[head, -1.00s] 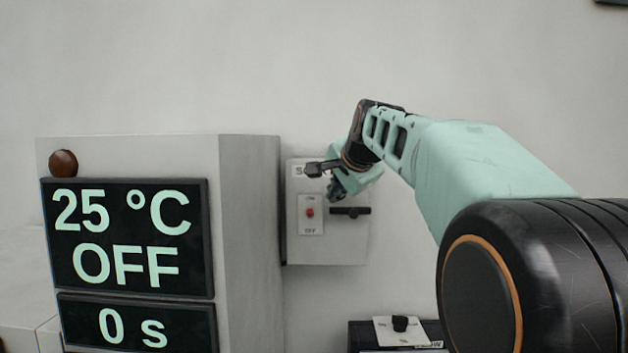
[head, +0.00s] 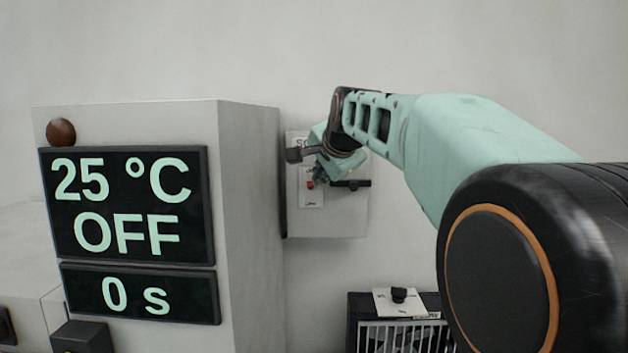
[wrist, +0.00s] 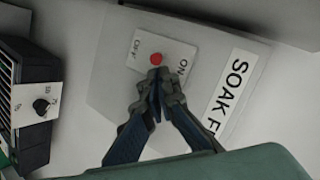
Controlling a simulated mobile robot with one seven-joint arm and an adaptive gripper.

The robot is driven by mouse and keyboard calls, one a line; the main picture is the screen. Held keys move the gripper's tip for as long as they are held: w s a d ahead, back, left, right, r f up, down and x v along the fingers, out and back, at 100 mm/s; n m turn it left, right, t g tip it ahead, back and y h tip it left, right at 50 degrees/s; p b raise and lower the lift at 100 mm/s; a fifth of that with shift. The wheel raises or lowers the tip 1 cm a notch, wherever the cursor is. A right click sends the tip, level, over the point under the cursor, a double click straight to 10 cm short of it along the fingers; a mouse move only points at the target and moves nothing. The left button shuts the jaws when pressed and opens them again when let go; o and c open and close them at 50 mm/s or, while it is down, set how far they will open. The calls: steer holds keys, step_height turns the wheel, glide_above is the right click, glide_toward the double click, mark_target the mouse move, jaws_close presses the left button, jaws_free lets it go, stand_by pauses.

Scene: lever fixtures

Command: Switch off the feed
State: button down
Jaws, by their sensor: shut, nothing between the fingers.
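A pale grey wall box (head: 340,222) carries a white switch plate (head: 311,200) with a red-tipped switch (head: 310,184). In the wrist view the box's label (wrist: 232,85) reads "SOAK F", the rest cut off. There the plate (wrist: 176,52) is marked OFF at its left end and ON at its right. The red tip (wrist: 156,58) sits between the words; I cannot tell which way it is thrown. My gripper (wrist: 155,80) is shut and empty, its fingertips just below the red tip in the picture; contact is unclear. In the head view my gripper (head: 318,176) partly covers the plate.
A large cabinet (head: 250,200) with a display reading 25 °C, OFF, 0 s stands to the left. A black slatted unit with a knob (head: 398,295) is below, also in the wrist view (wrist: 40,105).

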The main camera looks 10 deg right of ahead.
steer(key=shift+s+f, duration=0.1)
steer(key=shift+f, duration=0.05)
steer(key=shift+s+f+t+b, duration=0.3)
steer(key=shift+t+b, duration=0.6)
steer(key=shift+b, duration=2.05)
steer(key=shift+f+b, duration=0.25)
steer(key=shift+b, duration=0.35)
steer(key=t+b, duration=0.1)
steer(key=b, duration=0.2)
steer(key=shift+a+f, duration=0.1)
steer(key=shift+f, duration=0.3)
steer(key=t+b, duration=0.1)
steer(key=b, duration=0.3)
steer(key=f+t+b, duration=0.1)
steer(key=t+b, duration=0.1)
steer(key=b, duration=0.2)
steer(key=shift+s+f+n, duration=0.15)
steer(key=shift+s+n, duration=0.1)
steer(key=shift+n, duration=0.15)
steer(key=shift+f+b, duration=0.3)
steer(key=shift+b, duration=0.8)
steer(key=shift+r, duration=0.2)
